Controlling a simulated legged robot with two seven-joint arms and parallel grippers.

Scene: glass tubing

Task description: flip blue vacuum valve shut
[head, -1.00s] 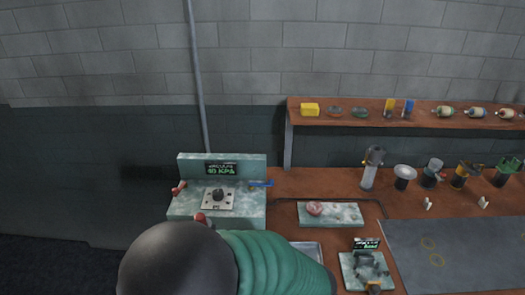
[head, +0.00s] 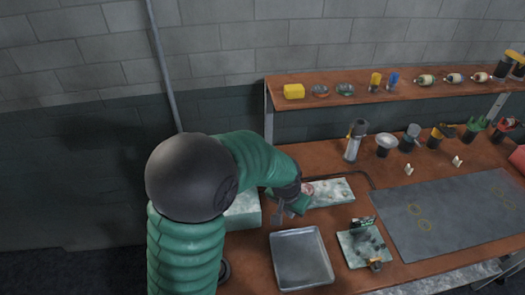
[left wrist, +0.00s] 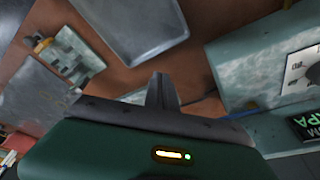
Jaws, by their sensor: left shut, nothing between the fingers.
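The pale green vacuum panel (head: 243,212) is mostly hidden behind my left arm in the head view. In the left wrist view the vacuum panel (left wrist: 245,70) is at the right, with part of its dial plate and its dark display (left wrist: 306,122). The blue valve handle (left wrist: 242,114) shows at the panel's edge, partly hidden by my gripper body. My left gripper (head: 286,210) is over the bench, to the right of the panel. In the left wrist view its fingers (left wrist: 163,80) are together and empty, left of and apart from the blue handle. My right gripper is not in view.
A metal tray (head: 301,260) lies in front of my left gripper. A pale slab (head: 335,191) is just right of the gripper, and a small device (head: 362,245) stands farther right. A dark mat (head: 450,215) covers the right side. A shelf (head: 300,78) runs behind.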

